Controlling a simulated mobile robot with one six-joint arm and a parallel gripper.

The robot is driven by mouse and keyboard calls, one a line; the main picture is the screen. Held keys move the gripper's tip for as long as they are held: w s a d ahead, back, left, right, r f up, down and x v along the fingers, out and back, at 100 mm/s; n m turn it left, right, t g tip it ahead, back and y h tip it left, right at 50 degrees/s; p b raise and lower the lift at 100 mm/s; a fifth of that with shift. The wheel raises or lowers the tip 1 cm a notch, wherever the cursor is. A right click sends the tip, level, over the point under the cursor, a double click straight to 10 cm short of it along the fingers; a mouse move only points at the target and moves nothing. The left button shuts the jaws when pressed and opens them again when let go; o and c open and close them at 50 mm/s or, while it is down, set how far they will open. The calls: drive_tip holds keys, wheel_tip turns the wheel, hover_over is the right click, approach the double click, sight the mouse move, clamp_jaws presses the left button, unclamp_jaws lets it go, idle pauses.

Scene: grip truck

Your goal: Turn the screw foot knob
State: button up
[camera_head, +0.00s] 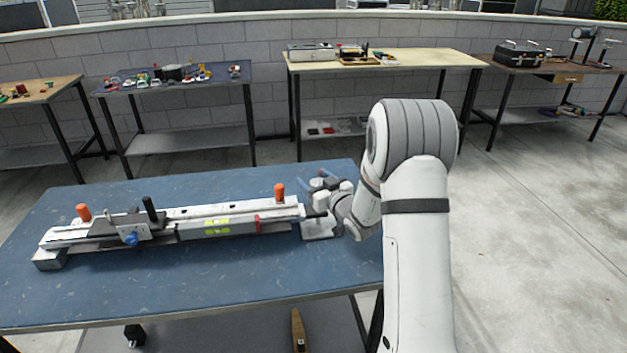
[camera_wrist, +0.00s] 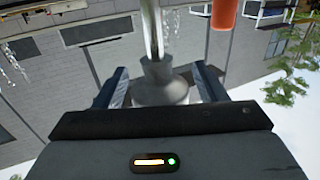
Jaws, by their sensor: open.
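The truck (camera_head: 215,228) is a long white and grey rail assembly lying on the blue table (camera_head: 210,285). My gripper (camera_head: 316,181) is at its right end in the head view. In the wrist view, the screw foot knob (camera_wrist: 160,86) is a grey flared piece on a shiny metal rod (camera_wrist: 151,30). My open gripper (camera_wrist: 159,76) has one finger on each side of this knob. A gap seems to show at both sides, though contact is hard to tell. In the head view, my gripper and wrist largely hide the knob.
Orange handles (camera_head: 280,193) (camera_head: 83,212), a black lever (camera_head: 150,208) and a blue knob (camera_head: 131,239) stick out from the truck. One orange handle (camera_wrist: 224,14) is close by in the wrist view. The table is clear in front. Other workbenches (camera_head: 385,60) stand along the wall.

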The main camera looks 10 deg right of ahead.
drive_tip(key=shift+c, duration=0.4)
drive_tip(key=c, duration=0.9)
drive_tip(key=shift+f+m+h+b, duration=0.25)
drive_tip(key=shift+h+b, duration=0.25)
drive_tip(key=shift+b, duration=0.35)
drive_tip(key=m+h+b, duration=0.1)
drive_tip(key=b, duration=0.1)
drive_tip(key=shift+t+b, duration=0.4)
drive_tip(key=m+h+b, duration=0.1)
drive_tip(key=h+b, duration=0.2)
drive_tip(key=shift+d+m+t, duration=0.2)
drive_tip(key=shift+m+t, duration=0.1)
drive_tip(key=shift+m, duration=0.05)
drive_tip(key=shift+d+r+h+b, duration=0.1)
drive_tip(key=shift+r+h+b, duration=0.15)
drive_tip(key=shift+h+b, duration=0.05)
drive_tip(key=o, duration=1)
